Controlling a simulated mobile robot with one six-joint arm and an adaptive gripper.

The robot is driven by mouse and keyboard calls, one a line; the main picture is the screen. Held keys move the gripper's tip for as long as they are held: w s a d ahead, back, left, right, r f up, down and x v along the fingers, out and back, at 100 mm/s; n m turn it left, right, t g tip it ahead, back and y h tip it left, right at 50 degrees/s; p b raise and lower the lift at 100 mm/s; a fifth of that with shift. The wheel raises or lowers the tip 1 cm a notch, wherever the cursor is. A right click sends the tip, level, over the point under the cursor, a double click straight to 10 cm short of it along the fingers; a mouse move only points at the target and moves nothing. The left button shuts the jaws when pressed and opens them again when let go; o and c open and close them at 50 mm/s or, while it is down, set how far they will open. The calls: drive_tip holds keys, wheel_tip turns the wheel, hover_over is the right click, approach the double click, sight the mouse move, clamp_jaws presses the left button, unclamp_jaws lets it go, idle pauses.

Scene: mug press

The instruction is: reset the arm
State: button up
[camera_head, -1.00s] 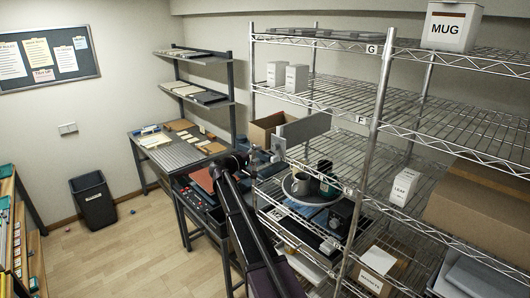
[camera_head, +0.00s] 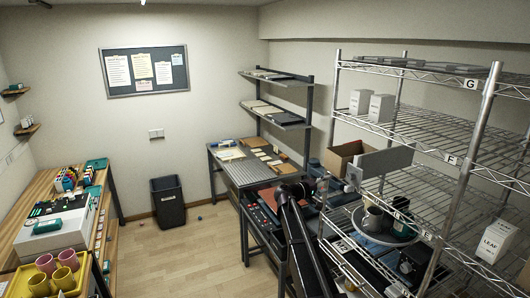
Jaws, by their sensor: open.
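My arm (camera_head: 303,240) rises from the bottom of the view, dark and slim, in front of the work table and beside the wire shelf. It bends at a joint near the table's front. My gripper (camera_head: 323,188) is small and dark at the far end of the arm, close to the shelf's left side. It is open, and nothing shows in it. Its fingers are hard to make out against the dark things behind. A grey mug (camera_head: 372,219) stands on a round grey tray (camera_head: 398,238) on the shelf, to the right of my arm.
The wire shelf (camera_head: 478,130) fills the right side, close to my arm. A metal-topped table (camera_head: 240,172) stands behind the arm. A black bin (camera_head: 167,203) stands by the wall. A wooden bench at left holds a white machine (camera_head: 52,238) and a yellow tray (camera_head: 18,286) with mugs.

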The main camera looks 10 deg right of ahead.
drive_tip(key=s+a+f+m+g+y+b, duration=0.1)
drive_tip(key=s+a+f+g+y+b, duration=0.2)
drive_tip(key=s+f, duration=0.7)
drive_tip(key=s+a+f+m+g+y+b, duration=0.1)
drive_tip(key=s+f+y+b, duration=0.35)
drive_tip(key=s+f, duration=0.55)
drive_tip(key=s+a+f+g+y+b, duration=0.1)
drive_tip(key=s+a+f+y, duration=0.3)
drive_tip(key=s, duration=0.4)
drive_tip(key=s+a+f+g+y+b, duration=0.1)
drive_tip(key=s+a+f+y+b, duration=0.2)
drive_tip(key=s+a+f+y, duration=0.2)
drive_tip(key=s+a+f, duration=0.1)
drive_tip(key=s+a, duration=0.2)
drive_tip(key=s, duration=0.1)
